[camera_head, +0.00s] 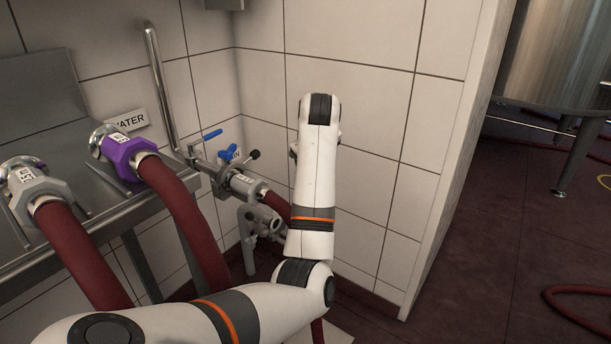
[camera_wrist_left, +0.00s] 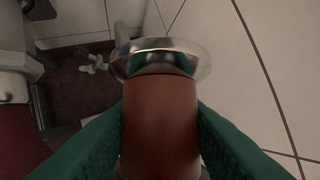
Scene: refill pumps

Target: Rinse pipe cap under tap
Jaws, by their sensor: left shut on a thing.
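In the left wrist view, my left gripper (camera_wrist_left: 160,120) is shut, with its green fingers on both sides of a reddish-brown cylinder. The cylinder ends in a shiny round metal flange, and I take it to be the pipe cap (camera_wrist_left: 160,110). In the head view, my arm's white wrist hides the gripper and the held cap. My arm stands upright in front of the tiled wall, just right of the tap pipework (camera_head: 243,183). The pipework has blue-handled valves (camera_head: 228,153). No running water shows. My right gripper is not in view.
A purple hose coupling (camera_head: 122,154) and a grey hose coupling (camera_head: 30,187) with dark red hoses sit at a metal shelf on the left. A WATER sign (camera_head: 127,119) is on the wall. A wall edge (camera_head: 455,165) and open red floor (camera_head: 505,225) lie to the right.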

